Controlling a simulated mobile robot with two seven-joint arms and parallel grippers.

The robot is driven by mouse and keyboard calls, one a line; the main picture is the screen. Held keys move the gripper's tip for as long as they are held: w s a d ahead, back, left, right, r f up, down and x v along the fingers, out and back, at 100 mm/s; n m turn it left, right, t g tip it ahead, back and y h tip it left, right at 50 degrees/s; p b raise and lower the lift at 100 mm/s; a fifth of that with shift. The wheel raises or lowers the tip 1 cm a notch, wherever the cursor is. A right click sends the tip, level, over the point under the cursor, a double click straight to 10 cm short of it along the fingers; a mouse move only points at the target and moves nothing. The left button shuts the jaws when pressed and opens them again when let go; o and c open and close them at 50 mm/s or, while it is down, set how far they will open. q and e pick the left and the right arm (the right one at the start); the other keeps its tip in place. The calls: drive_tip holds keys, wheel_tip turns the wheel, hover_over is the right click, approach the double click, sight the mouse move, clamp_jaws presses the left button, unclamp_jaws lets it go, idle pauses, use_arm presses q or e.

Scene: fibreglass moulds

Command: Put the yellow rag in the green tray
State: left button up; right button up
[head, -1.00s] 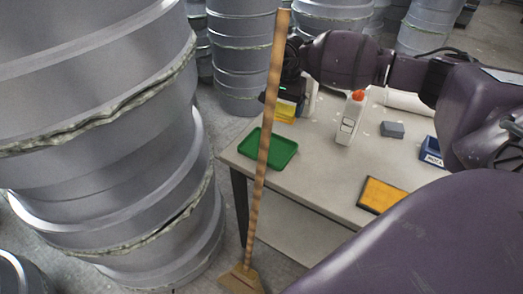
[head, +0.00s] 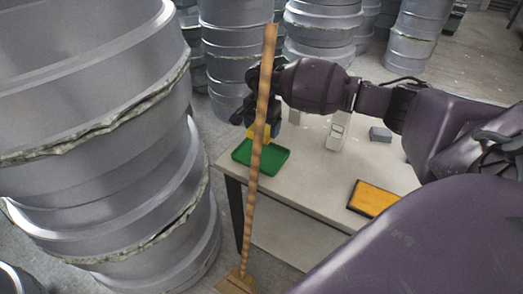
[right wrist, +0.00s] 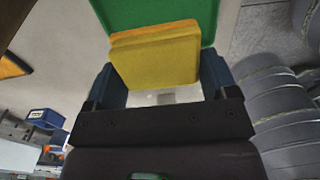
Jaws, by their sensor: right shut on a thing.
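The yellow rag (head: 264,131) is a folded block between the fingers of my right gripper (head: 268,122). In the right wrist view the rag (right wrist: 160,52) sits between the two blue-grey fingers of my gripper (right wrist: 160,80), which is shut on it. The green tray (head: 272,167) lies on the near left corner of the table. The rag is over the back part of the tray; I cannot tell whether it touches. The tray (right wrist: 185,12) shows behind the rag in the right wrist view. My left gripper is not in view.
A wooden pole (head: 254,175) crosses in front of the tray in the head view. On the table (head: 310,180) are a white bottle (head: 337,130), a grey block (head: 380,134) and an orange pad in a dark frame (head: 372,198). Stacked grey moulds (head: 100,150) stand left.

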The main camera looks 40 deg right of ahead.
wheel_tip(320, 180, down, 4)
drive_tip(key=shift+r, duration=0.1)
wheel_tip(320, 180, down, 4)
drive_tip(key=shift+r+b, duration=0.1)
drive_tip(key=shift+b, duration=0.35)
drive_tip(key=shift+f, duration=0.4)
drive_tip(key=shift+r, duration=0.1)
drive_tip(key=shift+f, duration=0.25)
drive_tip(key=o, duration=0.8)
drive_tip(key=shift+c, duration=0.2)
